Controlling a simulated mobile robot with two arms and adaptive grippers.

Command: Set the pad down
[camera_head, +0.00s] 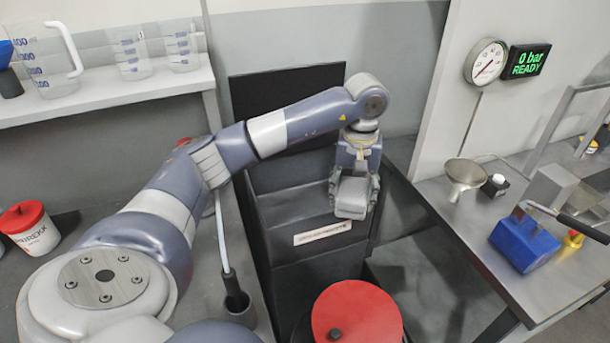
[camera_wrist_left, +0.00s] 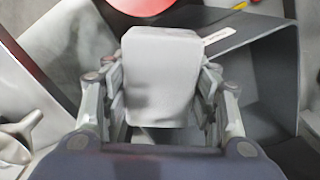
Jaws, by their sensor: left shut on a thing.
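The pad (camera_head: 353,196) is a light grey block with rounded edges. My left gripper (camera_head: 354,180) is shut on it and points down. In the left wrist view the pad (camera_wrist_left: 160,75) fills the space between the two fingers of the gripper (camera_wrist_left: 160,95). The pad is over a dark grey open bin (camera_head: 300,262) with a white label on its front. Whether the pad touches anything below cannot be told. My right gripper is not in view.
A red round lid (camera_head: 357,314) is at the front, close to the bin. A steel table (camera_head: 520,250) on the right bears a funnel (camera_head: 464,173) and a blue block (camera_head: 524,242). A shelf (camera_head: 110,95) at the upper left holds measuring jugs.

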